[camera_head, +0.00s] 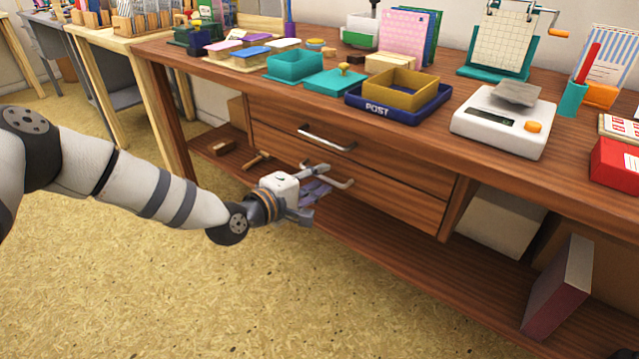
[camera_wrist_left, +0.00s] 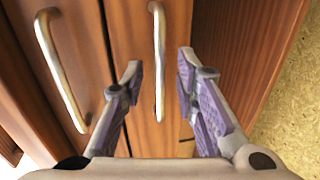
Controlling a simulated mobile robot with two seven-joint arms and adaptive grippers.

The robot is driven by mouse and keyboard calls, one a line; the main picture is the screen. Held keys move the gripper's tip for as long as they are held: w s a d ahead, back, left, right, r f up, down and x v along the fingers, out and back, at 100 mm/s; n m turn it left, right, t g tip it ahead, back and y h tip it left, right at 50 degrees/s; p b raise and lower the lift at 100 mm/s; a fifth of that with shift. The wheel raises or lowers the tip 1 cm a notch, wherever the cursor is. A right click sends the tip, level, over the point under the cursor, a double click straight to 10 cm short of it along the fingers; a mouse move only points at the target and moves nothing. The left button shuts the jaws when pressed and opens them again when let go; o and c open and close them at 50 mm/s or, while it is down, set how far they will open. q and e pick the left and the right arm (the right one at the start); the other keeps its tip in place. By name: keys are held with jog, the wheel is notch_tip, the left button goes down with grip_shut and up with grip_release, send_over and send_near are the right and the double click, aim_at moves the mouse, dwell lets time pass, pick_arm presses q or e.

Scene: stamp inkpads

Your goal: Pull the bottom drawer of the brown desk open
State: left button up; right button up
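The brown desk (camera_head: 590,125) has two stacked drawers, and both look closed. The bottom drawer (camera_head: 395,201) has a pale metal bar handle (camera_head: 342,184), which also shows in the left wrist view (camera_wrist_left: 158,45). My left gripper (camera_head: 322,188) is in front of this drawer at its handle, partly covering the handle's left part. In the left wrist view my left gripper (camera_wrist_left: 159,68) is open, with one purple-padded finger on each side of the handle. The fingers look apart from the bar; I cannot tell how deep it sits between them. My right gripper is not in view.
The top drawer (camera_head: 300,110) and its handle (camera_head: 327,140) are just above. A low shelf (camera_head: 390,255) runs below, with wooden pieces (camera_head: 257,160) at left and a dark red box (camera_head: 560,287) at right. The floor (camera_head: 200,300) in front is clear.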

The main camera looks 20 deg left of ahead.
pick_arm(q)
jog(key=shift+w+d, duration=0.1)
jog(key=shift+w, duration=0.15)
grip_shut()
jog(key=shift+s, duration=0.1)
jog(key=f+p+v, duration=0.2)
jog(key=p+v, duration=0.2)
jog(key=v, duration=0.9)
jog(key=s+f+p+v, duration=0.1)
jog(key=f+p+v, duration=0.2)
jog(key=v, duration=0.9)
jog(key=shift+s+a+p, duration=0.4)
jog(key=shift+p, duration=0.5)
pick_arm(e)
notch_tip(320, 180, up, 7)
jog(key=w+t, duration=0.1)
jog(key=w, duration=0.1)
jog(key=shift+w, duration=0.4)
pick_arm(q)
jog(key=shift+f, duration=0.15)
grip_release()
jog(key=v, duration=1.2)
